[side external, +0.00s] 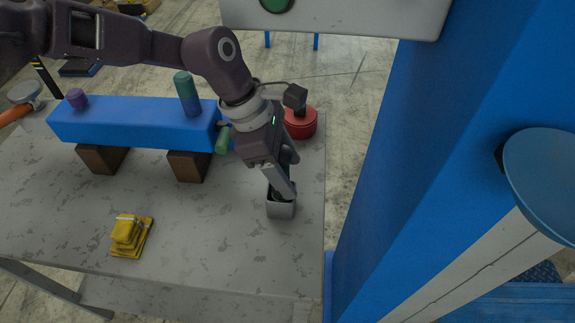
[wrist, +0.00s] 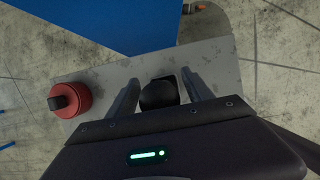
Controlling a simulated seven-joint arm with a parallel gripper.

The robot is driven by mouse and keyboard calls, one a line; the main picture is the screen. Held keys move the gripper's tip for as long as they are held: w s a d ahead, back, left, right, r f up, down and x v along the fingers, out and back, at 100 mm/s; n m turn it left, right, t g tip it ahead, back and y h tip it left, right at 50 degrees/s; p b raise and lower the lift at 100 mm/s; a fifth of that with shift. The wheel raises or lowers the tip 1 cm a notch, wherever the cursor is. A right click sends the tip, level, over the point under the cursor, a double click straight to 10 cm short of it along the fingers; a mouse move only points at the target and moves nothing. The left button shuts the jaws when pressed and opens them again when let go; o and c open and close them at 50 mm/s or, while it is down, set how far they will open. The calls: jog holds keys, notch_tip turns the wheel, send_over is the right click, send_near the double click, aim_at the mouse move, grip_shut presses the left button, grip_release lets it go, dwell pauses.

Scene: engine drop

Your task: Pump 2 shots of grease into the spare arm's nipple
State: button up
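The spare arm (side external: 130,122) appears to be the long blue beam lying on two brown blocks on the grey table. A blue-green cylinder (side external: 187,95) stands on it, and a purple knob (side external: 76,98) is at its left end. I cannot make out the nipple. My gripper (side external: 283,187) points down into a small grey square holder (side external: 281,209) at the table's right. In the wrist view, its fingers (wrist: 160,77) stand apart on either side of a dark rounded thing (wrist: 158,95). They do not look closed on it. I cannot tell whether this is the grease pump.
A red can (side external: 301,124) with a black top stands behind my gripper; it also shows in the wrist view (wrist: 78,98). A yellow stepped block (side external: 126,236) lies at the front left. A tall blue wall (side external: 440,150) rises right of the table. The table's front middle (side external: 205,235) is clear.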

dwell(0.3)
jog(key=v, duration=0.2)
jog(key=a+v, duration=0.1)
jog(key=v, duration=0.2)
jog(key=shift+a, duration=0.15)
jog(key=a, duration=1)
jog(key=shift+a, duration=0.35)
jog(key=s+a+r+m+t+y, duration=0.2)
jog(key=s+a+r+m+t, duration=0.1)
jog(key=s+a+r+m, duration=0.95)
jog(key=s+a+m+t+y, duration=0.2)
jog(key=s+a+m, duration=0.3)
jog(key=s+a, duration=0.6)
jog(key=shift+s+r+t, duration=0.3)
jog(key=shift+s+r, duration=0.05)
jog(key=shift+s, duration=0.15)
